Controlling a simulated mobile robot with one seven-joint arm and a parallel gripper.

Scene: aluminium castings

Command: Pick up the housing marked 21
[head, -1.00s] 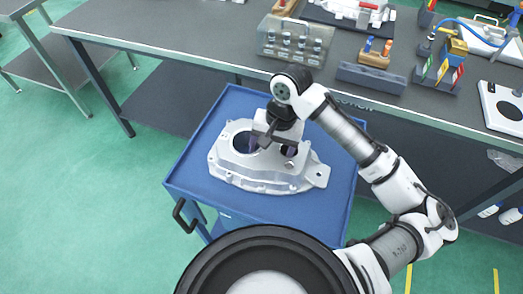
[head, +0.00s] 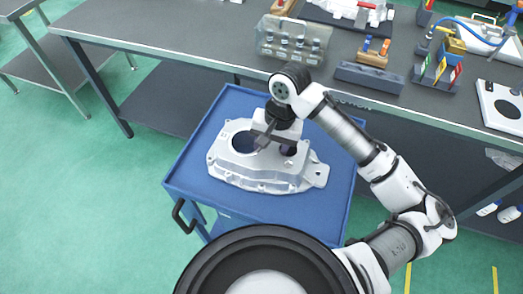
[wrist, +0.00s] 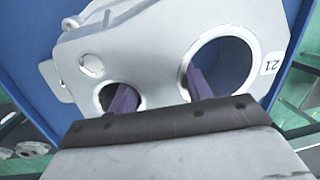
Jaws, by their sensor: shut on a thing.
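The housing (head: 255,176) is a silvery cast part with two round bores, lying flat at the blue cart top. In the wrist view the housing (wrist: 150,50) shows the mark 21 (wrist: 271,66) on its face at right, beside the larger bore. My gripper (wrist: 161,95) has one purple finger in the larger bore and the other in the smaller bore. It is shut on the wall between the bores. In the head view my gripper (head: 268,142) comes down from above onto the housing. The fingertips are hidden inside the bores. I cannot tell whether the housing is clear of the cart.
The blue cart (head: 200,188) has bare room around the housing and a black handle (head: 181,215) at its front left. A grey workbench (head: 170,42) runs behind it, with a clear bin (head: 292,40), a grey block (head: 370,77) and tool holders. Green floor lies open at left.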

